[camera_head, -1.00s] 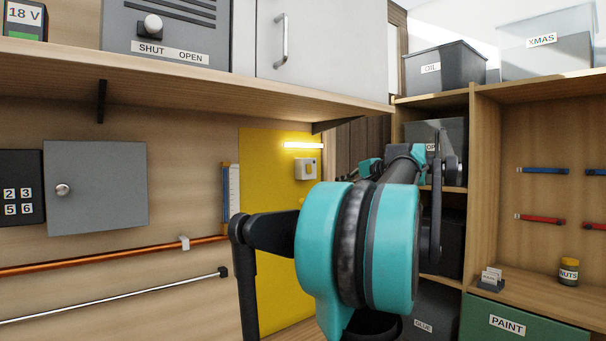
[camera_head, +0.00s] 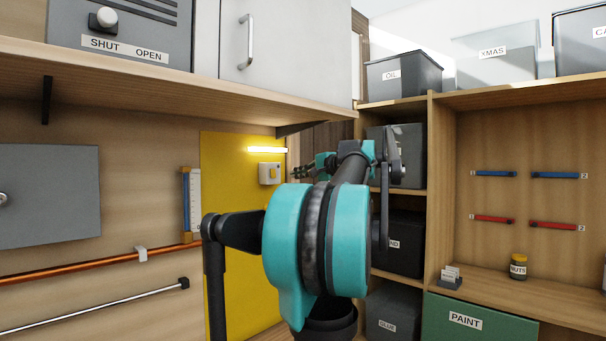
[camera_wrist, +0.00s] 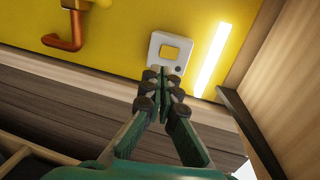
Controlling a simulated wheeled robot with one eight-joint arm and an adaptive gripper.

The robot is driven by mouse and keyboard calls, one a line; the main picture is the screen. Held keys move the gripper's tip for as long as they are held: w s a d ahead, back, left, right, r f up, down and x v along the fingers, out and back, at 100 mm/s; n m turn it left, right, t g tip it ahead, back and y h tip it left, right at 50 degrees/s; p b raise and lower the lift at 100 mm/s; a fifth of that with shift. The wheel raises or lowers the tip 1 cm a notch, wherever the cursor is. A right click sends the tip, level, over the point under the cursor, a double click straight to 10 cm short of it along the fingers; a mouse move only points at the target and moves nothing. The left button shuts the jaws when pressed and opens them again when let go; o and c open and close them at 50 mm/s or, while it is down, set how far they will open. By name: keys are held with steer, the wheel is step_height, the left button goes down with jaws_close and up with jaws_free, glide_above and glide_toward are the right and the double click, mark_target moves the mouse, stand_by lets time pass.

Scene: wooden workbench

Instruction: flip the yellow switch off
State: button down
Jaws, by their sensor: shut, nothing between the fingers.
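The yellow switch (camera_head: 274,173) is a small yellow rocker in a white plate on the yellow wall panel (camera_head: 228,270). In the wrist view the same switch (camera_wrist: 171,51) is near the top middle, and its face is not covered. My gripper (camera_head: 294,172) is just right of the plate in the head view. In the wrist view my gripper (camera_wrist: 164,74) is shut and empty, with its tips overlapping the plate's lower edge. I cannot tell whether they touch it. A lit strip lamp (camera_head: 267,149) glows above the switch.
A wooden overhead shelf (camera_head: 180,88) runs above the panel. Shelving with an oil bin (camera_head: 403,75) and a green paint box (camera_head: 480,318) stands at the right. An orange hook (camera_wrist: 70,38) sticks out from the panel in the wrist view.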

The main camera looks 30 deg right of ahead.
mark_target(273, 180)
steer(key=x, duration=0.9)
steer(key=shift+w+a+f, duration=0.2)
steer(key=shift+w, duration=0.15)
steer(key=shift+s+d, duration=0.1)
steer(key=shift+s, duration=0.05)
